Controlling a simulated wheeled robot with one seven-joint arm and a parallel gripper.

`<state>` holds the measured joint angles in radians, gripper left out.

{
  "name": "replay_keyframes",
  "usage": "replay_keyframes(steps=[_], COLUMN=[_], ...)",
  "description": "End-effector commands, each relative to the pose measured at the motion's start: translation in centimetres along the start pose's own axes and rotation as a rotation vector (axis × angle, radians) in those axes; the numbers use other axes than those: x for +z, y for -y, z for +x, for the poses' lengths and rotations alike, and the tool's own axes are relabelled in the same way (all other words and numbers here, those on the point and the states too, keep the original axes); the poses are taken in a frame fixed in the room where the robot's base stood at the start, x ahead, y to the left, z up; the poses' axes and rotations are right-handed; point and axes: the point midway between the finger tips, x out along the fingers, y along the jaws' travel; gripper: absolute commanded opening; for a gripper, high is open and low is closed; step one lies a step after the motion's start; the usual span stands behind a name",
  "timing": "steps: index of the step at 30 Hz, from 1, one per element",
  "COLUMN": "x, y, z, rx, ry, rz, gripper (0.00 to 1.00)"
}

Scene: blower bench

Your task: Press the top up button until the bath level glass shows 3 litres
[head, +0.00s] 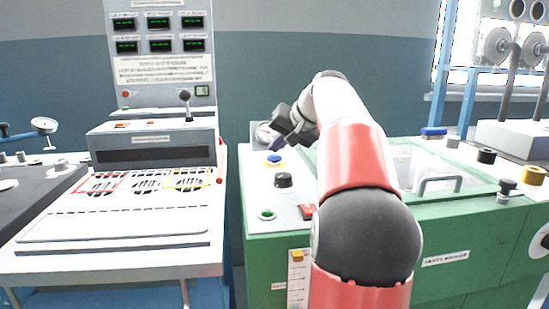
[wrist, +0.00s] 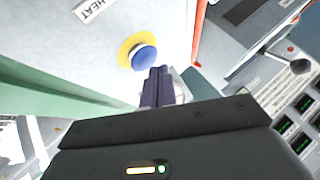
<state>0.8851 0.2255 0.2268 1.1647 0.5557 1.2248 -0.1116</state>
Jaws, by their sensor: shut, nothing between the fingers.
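A blue push button with a yellow collar (head: 274,160) sits on the white top panel of the green bath bench (head: 265,245). It also shows in the wrist view (wrist: 143,57), not far from a "HEAT" label. I cannot read a top up label in either view. My gripper (head: 276,146) is shut and empty, its fingertips just above and behind the blue button in the head view. In the wrist view the closed fingers (wrist: 159,72) are close beside the button; contact cannot be told. A pale scale strip (head: 297,282), possibly the level glass, is on the bench front; its reading is too small to tell.
A black knob (head: 283,180), a green button (head: 267,214) and a red switch (head: 306,211) share the panel. A clear-lidded bath with a handle (head: 440,181) lies right of my arm. A grey console (head: 150,150) stands to the left.

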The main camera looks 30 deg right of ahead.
Motion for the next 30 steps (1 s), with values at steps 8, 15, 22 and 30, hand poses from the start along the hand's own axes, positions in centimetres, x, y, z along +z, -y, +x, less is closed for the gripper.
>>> replay_keyframes(steps=[8,15,22,30], x=[0.06,0.15,0.30,0.48], y=[-0.02,-0.09,-0.23,-0.40], z=[0.07,0.19,0.40,0.64], rx=[0.000,0.000,-0.001,-0.001], ry=[0.000,0.000,0.001,0.001], rz=[-0.001,-0.001,-0.001,-0.001], gripper=[0.00,0.00,0.00,0.00])
